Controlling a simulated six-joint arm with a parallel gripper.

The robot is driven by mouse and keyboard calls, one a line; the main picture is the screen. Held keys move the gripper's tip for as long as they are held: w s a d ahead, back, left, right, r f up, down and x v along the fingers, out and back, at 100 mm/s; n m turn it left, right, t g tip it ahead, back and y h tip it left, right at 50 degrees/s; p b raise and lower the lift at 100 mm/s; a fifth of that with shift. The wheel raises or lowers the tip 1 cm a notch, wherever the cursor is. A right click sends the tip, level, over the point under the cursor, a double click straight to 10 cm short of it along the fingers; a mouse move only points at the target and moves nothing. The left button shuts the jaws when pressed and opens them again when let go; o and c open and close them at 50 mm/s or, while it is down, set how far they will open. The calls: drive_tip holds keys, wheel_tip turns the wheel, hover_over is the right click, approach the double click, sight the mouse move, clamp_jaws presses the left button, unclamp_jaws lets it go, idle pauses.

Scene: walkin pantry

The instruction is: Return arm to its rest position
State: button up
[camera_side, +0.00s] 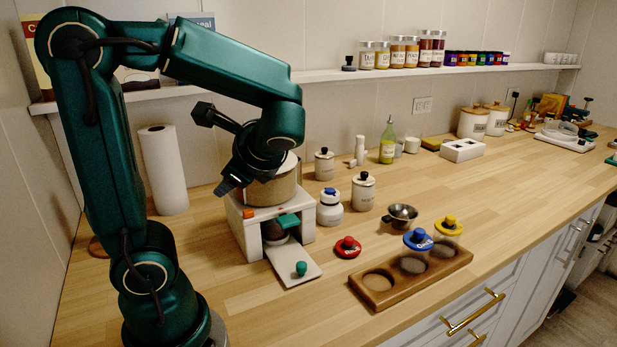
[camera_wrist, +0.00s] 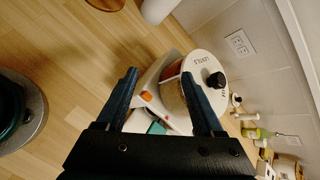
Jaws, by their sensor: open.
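My gripper (camera_side: 228,186) hangs in the air at the upper left of the white dispenser stand (camera_side: 246,238), pointing down. In the wrist view my gripper (camera_wrist: 158,78) has its two dark fingers wide apart, with nothing held between them. Past the fingers are the stand's orange button (camera_wrist: 146,97) and a round canister with a white lid (camera_wrist: 207,68) and black knob. In the side view the canister (camera_side: 272,188) is partly hidden behind my wrist. I cannot tell the exact gap between fingers and canister.
A white slide with a teal knob (camera_side: 301,268) sticks out of the stand's front. A red lid (camera_side: 347,247) lies beside a wooden tray (camera_side: 377,303) holding blue-lidded and yellow-lidded jars. A paper roll (camera_side: 163,170) stands behind my arm. The front-left counter is clear.

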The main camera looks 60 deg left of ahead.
drive_tip(key=d+f+n+t+h, duration=0.1)
drive_tip(key=d+n+t+h, duration=0.2)
drive_tip(key=d, duration=0.6)
drive_tip(key=w+d+f+n+t+h, duration=0.1)
drive_tip(key=d+n+t+h, duration=0.3)
drive_tip(key=d, duration=0.5)
drive_tip(key=f+n+h, duration=0.1)
drive_tip(key=n+h, duration=0.1)
drive_tip(key=h, duration=0.1)
drive_tip(key=shift+d+h, duration=0.25)
drive_tip(key=shift+h, duration=0.15)
